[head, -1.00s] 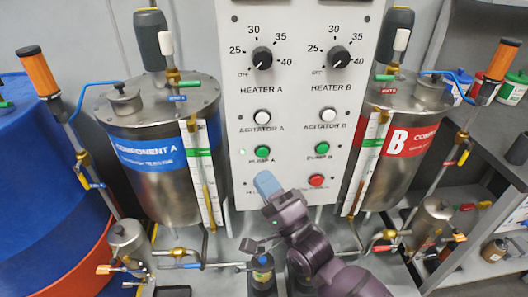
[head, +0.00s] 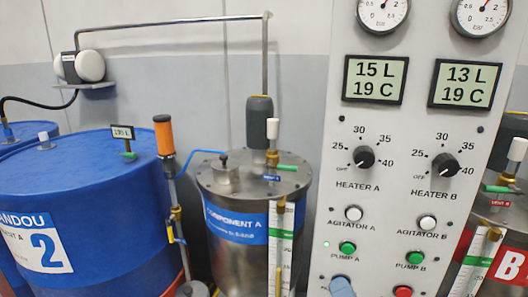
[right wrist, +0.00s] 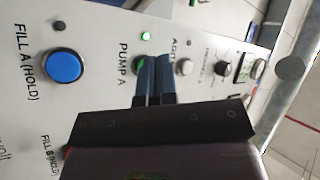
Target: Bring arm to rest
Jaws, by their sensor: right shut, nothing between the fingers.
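The rest of the right arm is out of the head view. My left gripper is not in view.
A blue FILL A (HOLD) button (right wrist: 62,67) and a lit green lamp (right wrist: 146,36) are near the fingers. The COMPONENT A tank (head: 240,222) stands left of the panel, blue drums (head: 90,190) farther left. Part of the B tank (head: 490,268) shows at right.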

